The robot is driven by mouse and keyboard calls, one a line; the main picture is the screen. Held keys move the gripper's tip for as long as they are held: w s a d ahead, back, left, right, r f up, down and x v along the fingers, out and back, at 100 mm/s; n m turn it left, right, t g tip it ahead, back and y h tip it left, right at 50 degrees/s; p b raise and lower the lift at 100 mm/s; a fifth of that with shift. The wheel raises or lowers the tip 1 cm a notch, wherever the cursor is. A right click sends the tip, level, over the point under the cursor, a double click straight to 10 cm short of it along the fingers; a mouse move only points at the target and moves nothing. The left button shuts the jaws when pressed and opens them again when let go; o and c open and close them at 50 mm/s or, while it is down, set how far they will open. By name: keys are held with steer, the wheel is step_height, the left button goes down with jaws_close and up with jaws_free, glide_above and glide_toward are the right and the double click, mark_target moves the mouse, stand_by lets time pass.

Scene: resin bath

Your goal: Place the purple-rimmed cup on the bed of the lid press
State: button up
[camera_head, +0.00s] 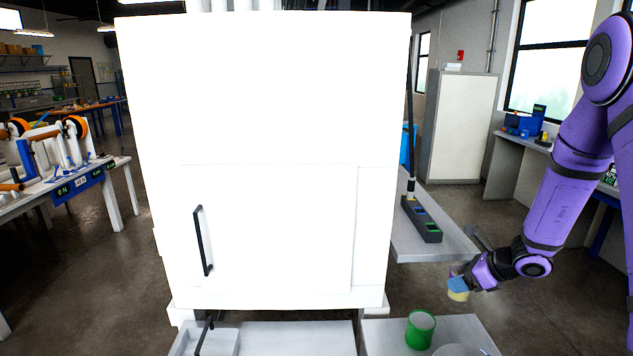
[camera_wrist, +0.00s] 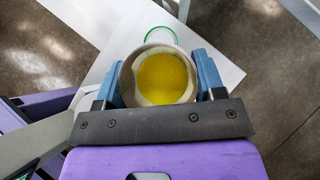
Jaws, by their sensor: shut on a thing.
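My gripper (camera_head: 459,284) is at the right in the head view, in the air beyond the green-rimmed cup and right of the white cabinet. In the wrist view its two blue fingers (camera_wrist: 160,77) are shut on a round pale cup (camera_wrist: 128,84) with a yellow inside. The held cup also shows as a small yellowish shape in the head view (camera_head: 458,295). Its rim looks pale grey to cream; I cannot make out purple on it. I cannot identify the lid press or its bed in either view.
A green cup (camera_head: 420,331) stands on a light grey table (camera_head: 383,335) at the front; its green rim shows in the wrist view (camera_wrist: 160,28). A big white cabinet (camera_head: 270,130) fills the middle. A dark strip with coloured squares (camera_head: 421,220) lies on a grey side shelf (camera_head: 440,246).

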steer(key=r, duration=0.4)
steer(key=shift+w+a, duration=0.2)
steer(key=shift+w, duration=0.1)
steer(key=w+a+r+m+t+h, duration=0.2)
steer(key=w+a+r+m+h, duration=0.1)
steer(key=w+a, duration=0.4)
steer(key=shift+w+r+m+h, duration=0.4)
steer(key=shift+w+r+m, duration=0.3)
steer(key=shift+m, duration=0.6)
steer(key=shift+s+a+r, duration=0.1)
steer(key=shift+a, duration=0.05)
